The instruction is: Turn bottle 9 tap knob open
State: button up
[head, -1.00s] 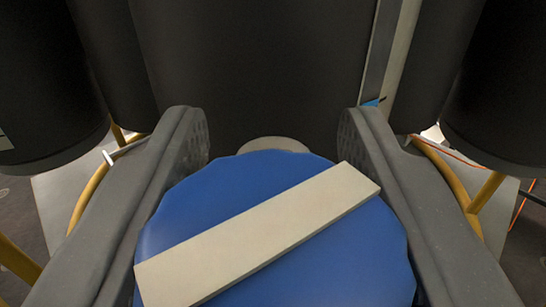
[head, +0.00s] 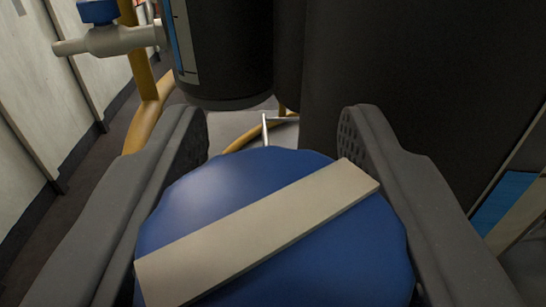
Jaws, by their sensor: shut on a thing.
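The blue tap knob (head: 215,190) fills the lower middle of the head view. A flat beige bar (head: 260,230) lies slantwise across its top, rising to the right. My gripper (head: 273,145) is shut on this knob, with one grey finger on its left side and one on its right. The tap body under the knob is hidden. A large black bottle (head: 400,85) stands upright beyond the right finger. No bottle number is readable.
Another black bottle (head: 235,50) stands further back, left of centre. A grey tap (head: 115,40) with a blue knob (head: 98,11) is at the upper left. Yellow tubing (head: 147,115) is behind my left finger. A pale panelled wall (head: 30,110) runs along the left.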

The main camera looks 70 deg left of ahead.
jog(key=shift+s+r+n+g+y+p, duration=0.1)
jog(key=shift+n+g+y+p, duration=0.25)
jog(key=shift+n+g+p, duration=0.6)
jog(key=shift+r+n+g+y+p, duration=0.1)
jog(key=shift+n+g+y+p, duration=0.35)
jog(key=shift+g, duration=0.9)
jog(key=shift+d, duration=0.1)
jog(key=o, duration=1)
jog(key=shift+f, duration=0.1)
jog(key=shift+c, duration=0.2)
jog(key=s+d+b, duration=0.2)
jog(key=d, duration=1.1)
jog(key=shift+d, duration=0.3)
jog(key=shift+f, duration=0.15)
